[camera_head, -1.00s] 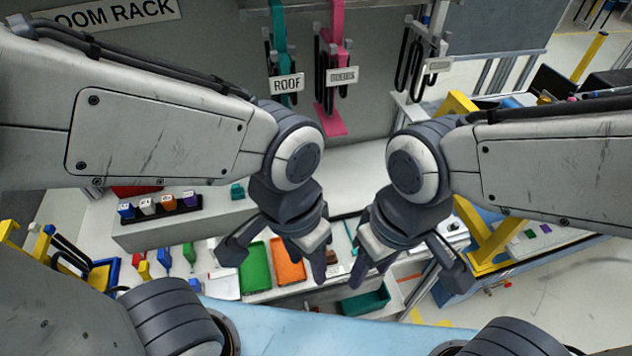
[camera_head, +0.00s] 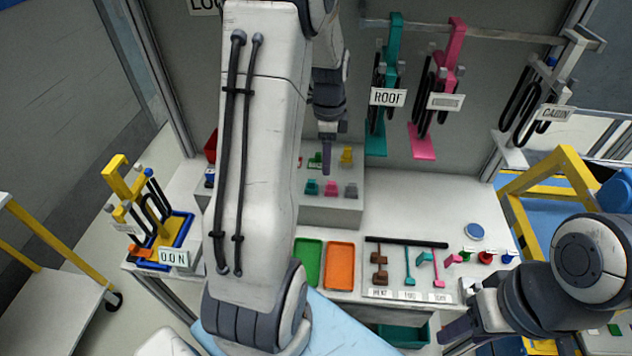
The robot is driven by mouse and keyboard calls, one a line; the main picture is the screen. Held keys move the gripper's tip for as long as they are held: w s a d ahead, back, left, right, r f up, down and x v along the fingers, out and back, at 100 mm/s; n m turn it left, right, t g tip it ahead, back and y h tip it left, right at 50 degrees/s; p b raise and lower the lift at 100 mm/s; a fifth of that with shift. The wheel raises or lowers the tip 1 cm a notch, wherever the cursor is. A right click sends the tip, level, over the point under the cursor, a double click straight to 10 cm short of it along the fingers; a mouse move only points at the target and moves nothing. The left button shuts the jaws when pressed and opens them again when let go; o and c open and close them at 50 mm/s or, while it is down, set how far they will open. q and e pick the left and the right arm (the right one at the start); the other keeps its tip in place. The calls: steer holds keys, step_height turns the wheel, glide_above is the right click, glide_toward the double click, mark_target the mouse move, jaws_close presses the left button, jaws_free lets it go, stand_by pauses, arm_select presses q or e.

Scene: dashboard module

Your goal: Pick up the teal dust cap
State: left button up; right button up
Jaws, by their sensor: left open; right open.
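A small teal piece (camera_head: 312,187), which looks like the teal dust cap, sits on the raised grey step in the head view, left of a pink piece (camera_head: 331,188) and a grey piece (camera_head: 351,190). My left gripper (camera_head: 327,158) points down above and behind that row, a little right of the teal piece and apart from it in the picture. It is open and looks empty. Its height above the step is hard to tell. My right gripper (camera_head: 462,335) is open and empty at the lower right, by the bench's front edge.
Green and yellow pieces (camera_head: 347,156) stand behind the row. My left arm covers part of the bench. Green (camera_head: 308,263) and orange (camera_head: 340,265) trays lie in front. A ROOF rack (camera_head: 389,97) hangs behind. Several knobs stand at right.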

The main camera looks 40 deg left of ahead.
mark_target(311, 181)
arm_select(q)
steer(key=a, duration=0.1)
steer(key=a+f, duration=0.1)
steer(key=a, duration=0.1)
steer(key=shift+s+a+f, duration=0.2)
steer(key=shift+a+f, duration=0.15)
steer(key=shift+a, duration=0.05)
step_height(311, 181, down, 4)
steer(key=shift+a+r+p, duration=0.1)
steer(key=shift+r+p, duration=0.05)
steer(key=shift+p, duration=0.25)
steer(key=shift+f, duration=0.6)
steer(key=f+p, duration=0.1)
steer(key=f, duration=0.1)
steer(key=f+p, duration=0.1)
steer(key=f, duration=0.1)
steer(key=shift+s+a+f, duration=0.1)
steer(key=shift+s+a, duration=0.1)
steer(key=shift+f, duration=0.45)
steer(key=shift+c, duration=0.3)
jaws_close()
